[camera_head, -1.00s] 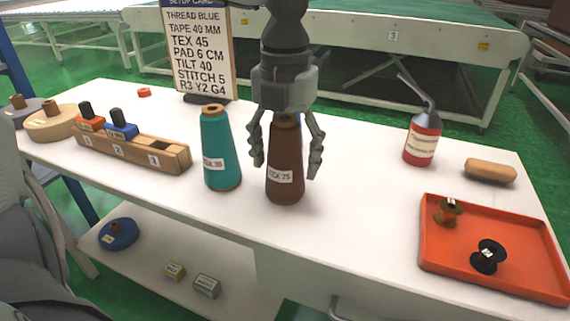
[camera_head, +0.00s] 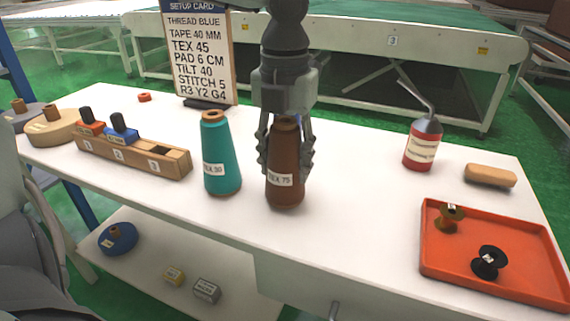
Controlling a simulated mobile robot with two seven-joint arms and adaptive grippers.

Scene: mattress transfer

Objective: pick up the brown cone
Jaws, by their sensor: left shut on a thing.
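The brown cone (camera_head: 285,190) stands upright on the white table, with a white label reading TEX 75. My left gripper (camera_head: 286,160) comes down from above and is shut on the cone, with its fingers against the cone's left and right sides. The cone's base appears to be on the table top. The cone's upper tip is partly hidden under the gripper's palm. My right gripper is not in view.
A teal cone (camera_head: 218,165) stands close to the left of the brown one. A wooden block holder (camera_head: 170,165) is farther left, and a setup card (camera_head: 203,60) behind. A red oil can (camera_head: 422,148) and an orange tray (camera_head: 455,275) are at the right.

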